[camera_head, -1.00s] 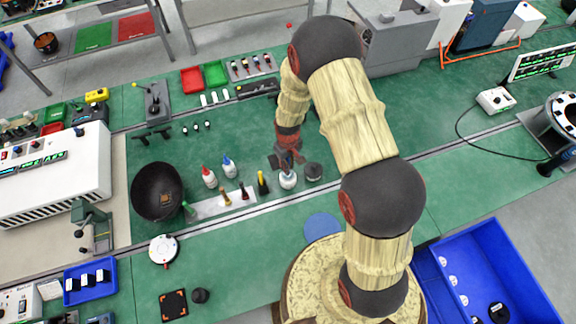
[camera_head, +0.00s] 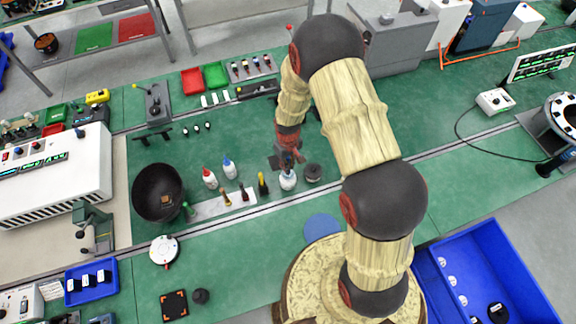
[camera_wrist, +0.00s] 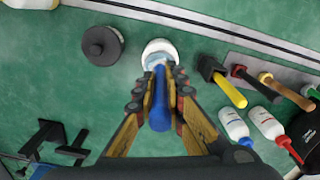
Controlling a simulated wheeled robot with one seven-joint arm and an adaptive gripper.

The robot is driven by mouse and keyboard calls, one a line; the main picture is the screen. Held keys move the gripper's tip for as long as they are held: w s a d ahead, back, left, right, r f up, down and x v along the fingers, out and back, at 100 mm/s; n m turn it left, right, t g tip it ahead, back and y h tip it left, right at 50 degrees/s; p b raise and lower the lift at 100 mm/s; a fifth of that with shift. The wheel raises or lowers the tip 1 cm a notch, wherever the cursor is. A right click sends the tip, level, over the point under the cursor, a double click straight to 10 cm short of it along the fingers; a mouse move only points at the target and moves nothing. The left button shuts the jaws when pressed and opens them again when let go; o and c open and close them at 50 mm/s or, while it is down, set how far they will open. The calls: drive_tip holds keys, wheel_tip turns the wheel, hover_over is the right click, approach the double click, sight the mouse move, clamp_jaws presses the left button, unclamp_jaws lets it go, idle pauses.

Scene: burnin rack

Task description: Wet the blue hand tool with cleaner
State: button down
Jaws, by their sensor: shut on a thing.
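My gripper (camera_wrist: 160,100) is shut on the blue hand tool (camera_wrist: 160,105), whose blue handle sits between the fingers in the wrist view. The far end of the tool is at the mouth of a small white jar (camera_wrist: 158,48) with pale blue inside. I cannot tell how deep the tip sits. In the head view the white jar (camera_head: 288,180) stands directly below my gripper (camera_head: 286,160). The tool is mostly hidden there by the gripper.
A dark round lidded pot (camera_head: 313,172) stands right of the jar. Upright-handled tools (camera_head: 244,193), a blue-capped bottle (camera_head: 230,168), a red-capped bottle (camera_head: 209,178) and a black bowl (camera_head: 158,191) lie left. Green mat is clear near the blue disc (camera_head: 321,227).

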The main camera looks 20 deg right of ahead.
drive_tip(key=shift+r+p, duration=1.3)
drive_tip(key=shift+r, duration=1.45)
drive_tip(key=shift+f, duration=0.1)
